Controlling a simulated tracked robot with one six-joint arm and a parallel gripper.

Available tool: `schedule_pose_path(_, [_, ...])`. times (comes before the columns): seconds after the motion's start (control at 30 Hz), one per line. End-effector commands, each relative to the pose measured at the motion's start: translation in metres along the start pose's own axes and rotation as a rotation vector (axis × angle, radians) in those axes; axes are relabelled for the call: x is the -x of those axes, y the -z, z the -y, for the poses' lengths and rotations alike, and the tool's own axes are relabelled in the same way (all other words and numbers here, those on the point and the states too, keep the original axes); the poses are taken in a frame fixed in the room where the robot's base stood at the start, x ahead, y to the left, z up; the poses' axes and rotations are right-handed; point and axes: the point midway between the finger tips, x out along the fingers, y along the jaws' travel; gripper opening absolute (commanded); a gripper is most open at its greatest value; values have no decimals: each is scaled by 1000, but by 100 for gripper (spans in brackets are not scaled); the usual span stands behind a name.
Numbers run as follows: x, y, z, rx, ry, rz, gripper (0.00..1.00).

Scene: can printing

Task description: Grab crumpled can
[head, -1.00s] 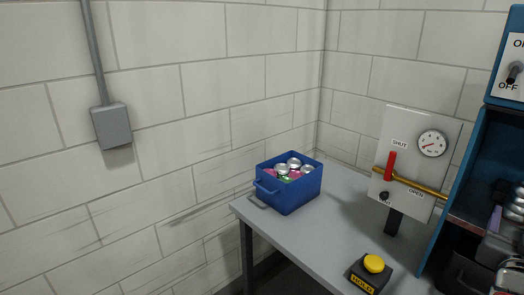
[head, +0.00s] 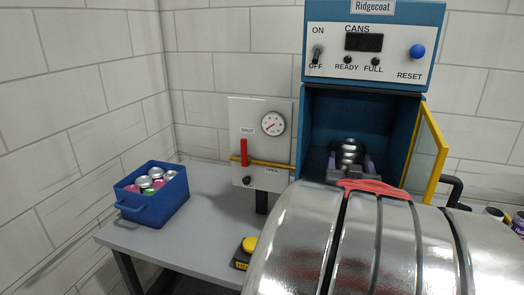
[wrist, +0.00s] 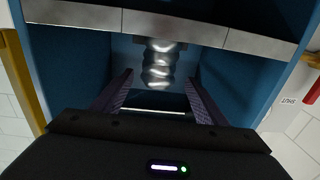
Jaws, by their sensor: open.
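The crumpled can (head: 349,150) is bare silver with a wavy, dented side. It stands inside the blue machine's open chamber (head: 388,115). In the wrist view the can (wrist: 158,65) is straight ahead, in line with the gap between my fingers. My gripper (wrist: 160,82) is open and empty, with one dark ridged finger toward each side of the can. In the head view my gripper (head: 351,168) is inside the chamber, just in front of the can. The can's lower part is hidden there by my gripper. I see no finger touching it.
The yellow-framed door (head: 428,150) stands open on the right of the chamber. The chamber's walls are close around my gripper. A valve panel (head: 260,125) is left of the machine. A blue crate of cans (head: 150,208) and a yellow button (head: 249,244) are on the grey table (head: 185,250).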

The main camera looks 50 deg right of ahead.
Motion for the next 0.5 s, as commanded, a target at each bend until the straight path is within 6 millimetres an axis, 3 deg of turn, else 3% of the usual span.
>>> schedule_pose_path(0.27, [-7, 0, 0, 0, 1, 2, 67])
schedule_pose_path(0.5, [-35, 3, -1, 0, 2, 3, 67])
